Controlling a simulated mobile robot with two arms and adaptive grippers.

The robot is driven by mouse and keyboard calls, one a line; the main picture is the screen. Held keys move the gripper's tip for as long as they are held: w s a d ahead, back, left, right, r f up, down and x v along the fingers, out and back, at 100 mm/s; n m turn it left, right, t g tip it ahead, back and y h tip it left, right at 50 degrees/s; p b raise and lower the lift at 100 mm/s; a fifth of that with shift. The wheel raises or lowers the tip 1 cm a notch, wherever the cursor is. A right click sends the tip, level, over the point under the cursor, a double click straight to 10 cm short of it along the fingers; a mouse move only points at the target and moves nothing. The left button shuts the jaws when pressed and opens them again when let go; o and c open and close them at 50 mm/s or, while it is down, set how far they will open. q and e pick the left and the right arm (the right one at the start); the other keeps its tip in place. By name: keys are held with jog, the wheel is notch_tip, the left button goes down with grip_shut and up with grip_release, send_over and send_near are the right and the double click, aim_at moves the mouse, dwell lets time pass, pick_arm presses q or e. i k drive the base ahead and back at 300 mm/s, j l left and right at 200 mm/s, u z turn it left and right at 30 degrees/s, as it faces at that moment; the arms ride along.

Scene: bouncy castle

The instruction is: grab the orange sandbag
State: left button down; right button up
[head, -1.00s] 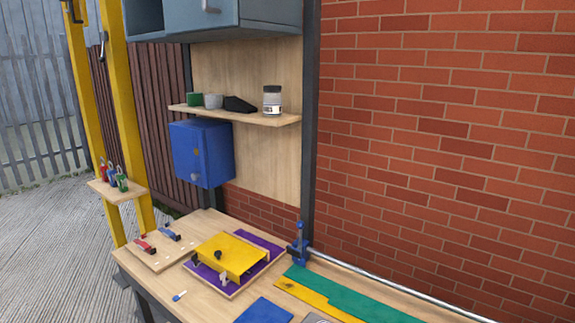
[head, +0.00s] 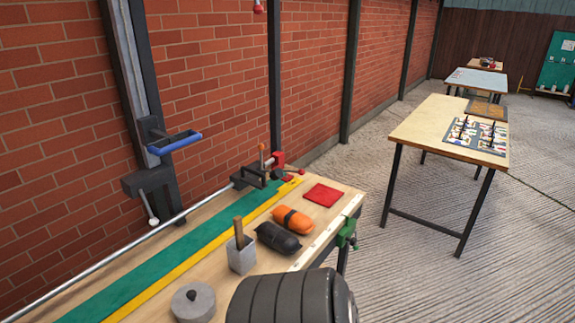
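The orange sandbag (head: 293,220) lies on the wooden workbench in the head view, near its far right end. It has a dark band around its middle. A black sandbag (head: 278,238) lies just in front of it, close beside it.
A red square mat (head: 323,195) lies beyond the sandbags. A grey holder (head: 241,254), a round grey weight (head: 193,303) and a large dark ribbed cylinder (head: 290,298) are nearer. A green clamp (head: 347,233) sits on the bench edge. Paved floor (head: 400,275) lies open to the right.

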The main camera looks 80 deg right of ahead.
aim_at(292, 219)
jog(key=z, duration=2.7)
jog(key=i+l, duration=0.75)
jog(key=l, duration=0.15)
